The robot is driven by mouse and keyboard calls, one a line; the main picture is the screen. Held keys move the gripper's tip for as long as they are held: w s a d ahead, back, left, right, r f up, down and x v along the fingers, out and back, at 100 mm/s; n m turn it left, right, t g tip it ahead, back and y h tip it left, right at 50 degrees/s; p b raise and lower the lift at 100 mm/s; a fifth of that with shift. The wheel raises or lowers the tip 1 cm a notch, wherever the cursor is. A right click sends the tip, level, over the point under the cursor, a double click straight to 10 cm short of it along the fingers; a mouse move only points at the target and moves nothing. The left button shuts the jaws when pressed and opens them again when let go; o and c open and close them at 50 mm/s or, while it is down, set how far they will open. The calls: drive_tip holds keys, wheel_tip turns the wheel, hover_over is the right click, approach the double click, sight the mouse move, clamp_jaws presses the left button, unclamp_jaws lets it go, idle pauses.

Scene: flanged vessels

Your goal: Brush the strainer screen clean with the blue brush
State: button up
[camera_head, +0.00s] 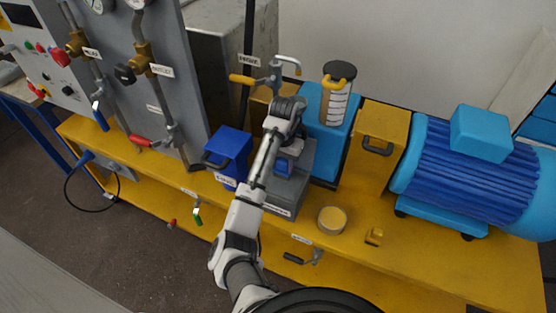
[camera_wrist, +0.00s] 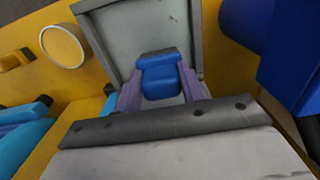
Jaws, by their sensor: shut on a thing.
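The blue brush (camera_wrist: 160,84) is between the two purple fingers of my gripper (camera_wrist: 162,92), which is shut on it. Its blue body shows in the wrist view over the floor of a grey tray (camera_wrist: 115,32); I cannot tell whether it touches the tray. In the head view my gripper is mostly hidden by my wrist, above the grey tray (camera_head: 297,188), with some of the blue brush (camera_head: 284,164) showing. I cannot pick out the strainer screen for certain. A pale banded cylinder with a dark lid (camera_head: 336,103) stands in a blue housing (camera_head: 326,151) behind right.
A blue box with a handle (camera_head: 229,152) stands left of the tray. A round, yellow-topped cup (camera_head: 332,220) and a small yellow block (camera_head: 374,236) lie to the right. A blue motor (camera_head: 468,170) fills the bench's right end. Valve levers and pipes stand at the left panel.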

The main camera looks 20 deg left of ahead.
drive_tip(key=shift+d, duration=0.65)
drive_tip(key=shift+d+f, duration=0.1)
drive_tip(key=shift+d, duration=1.35)
drive_tip(key=shift+s, duration=0.1)
drive_tip(key=shift+s+a, duration=1.5)
drive_tip(key=shift+s, duration=0.05)
drive_tip(key=shift+d, duration=0.15)
